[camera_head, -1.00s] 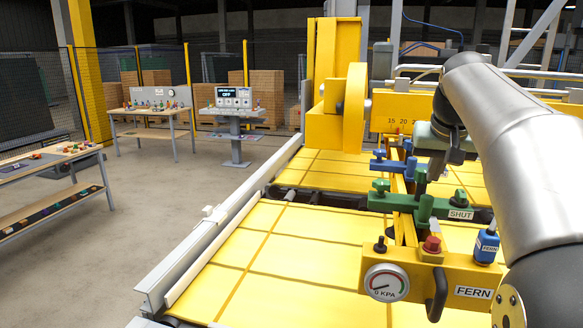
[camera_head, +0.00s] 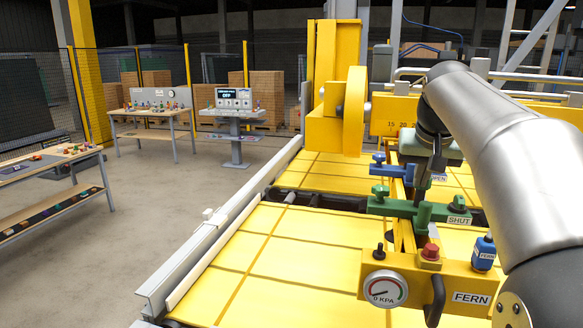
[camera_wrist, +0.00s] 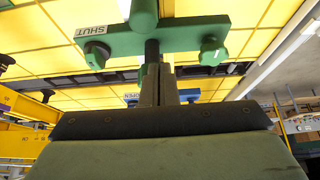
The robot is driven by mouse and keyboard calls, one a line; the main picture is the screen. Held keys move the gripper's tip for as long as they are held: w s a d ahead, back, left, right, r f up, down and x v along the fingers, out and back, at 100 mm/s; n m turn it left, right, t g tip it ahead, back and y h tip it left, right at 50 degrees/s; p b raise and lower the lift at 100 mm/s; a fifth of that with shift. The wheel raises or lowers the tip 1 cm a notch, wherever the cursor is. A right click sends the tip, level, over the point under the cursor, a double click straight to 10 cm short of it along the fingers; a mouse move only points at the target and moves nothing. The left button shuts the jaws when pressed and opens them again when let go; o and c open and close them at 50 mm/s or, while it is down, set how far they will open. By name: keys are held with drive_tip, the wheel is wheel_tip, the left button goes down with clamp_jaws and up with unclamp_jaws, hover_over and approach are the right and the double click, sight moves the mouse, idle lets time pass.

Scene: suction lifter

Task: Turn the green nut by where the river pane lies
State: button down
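A green crossbar (camera_head: 400,207) with a knob at each end and a thick middle post (camera_head: 424,215) bears a SHUT label. It lies over the yellow panels and also shows at the top of the wrist view (camera_wrist: 185,42). Which part is the nut, I cannot tell. My gripper (camera_head: 422,186) points down close behind the middle post; in the wrist view its dark fingers (camera_wrist: 158,75) look close together near the bar's edge. Contact and finger gap are unclear. A blue crossbar (camera_head: 392,167), labelled OPEN, lies beyond. No river label is readable.
A yellow wheel (camera_head: 354,112) stands behind. Workbenches and a console (camera_head: 234,100) reading OFF are at left.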

drive_tip(key=shift+a, duration=0.15)
idle(0.4)
wheel_tip(320, 180, up, 6)
drive_tip(key=shift+s, duration=0.25)
idle(0.4)
